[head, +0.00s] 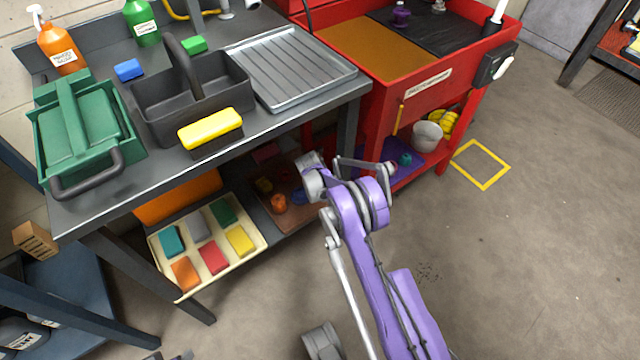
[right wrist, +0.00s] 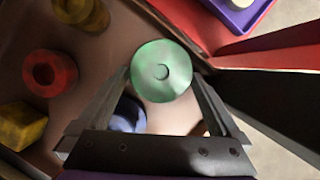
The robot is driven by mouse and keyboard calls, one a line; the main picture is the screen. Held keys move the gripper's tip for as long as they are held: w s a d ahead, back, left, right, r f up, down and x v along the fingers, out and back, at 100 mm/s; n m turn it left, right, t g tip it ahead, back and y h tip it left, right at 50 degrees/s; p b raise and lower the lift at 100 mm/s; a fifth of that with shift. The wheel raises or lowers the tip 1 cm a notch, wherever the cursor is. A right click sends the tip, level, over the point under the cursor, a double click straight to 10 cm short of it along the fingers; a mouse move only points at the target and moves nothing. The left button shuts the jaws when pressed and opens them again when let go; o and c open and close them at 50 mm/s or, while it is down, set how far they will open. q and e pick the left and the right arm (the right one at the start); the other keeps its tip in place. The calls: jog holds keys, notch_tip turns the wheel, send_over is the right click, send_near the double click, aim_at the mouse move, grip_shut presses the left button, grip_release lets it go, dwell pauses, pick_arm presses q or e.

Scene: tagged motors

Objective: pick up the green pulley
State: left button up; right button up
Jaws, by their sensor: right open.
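The green pulley (right wrist: 162,71) is a round, pale green disc with a small centre hole, seen in the right wrist view. It lies between the two fingers of my right gripper (right wrist: 163,88), which are spread apart on either side of it. Whether a finger touches it I cannot tell. In the head view my purple right arm reaches toward the lower shelf under the grey bench, and I cannot make out the pulley there. My left gripper does not show.
Near the pulley are a red ring-shaped part (right wrist: 50,73), a yellow block (right wrist: 21,126), a yellow round part (right wrist: 82,12) and a blue part (right wrist: 127,115). A red wall (right wrist: 205,22) stands close on the right. The bench edge (head: 215,160) overhangs the shelf.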

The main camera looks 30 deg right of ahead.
jog(key=shift+c, duration=0.3)
jog(key=c, duration=0.9)
jog(key=shift+c, duration=0.6)
jog(key=shift+r, duration=0.1)
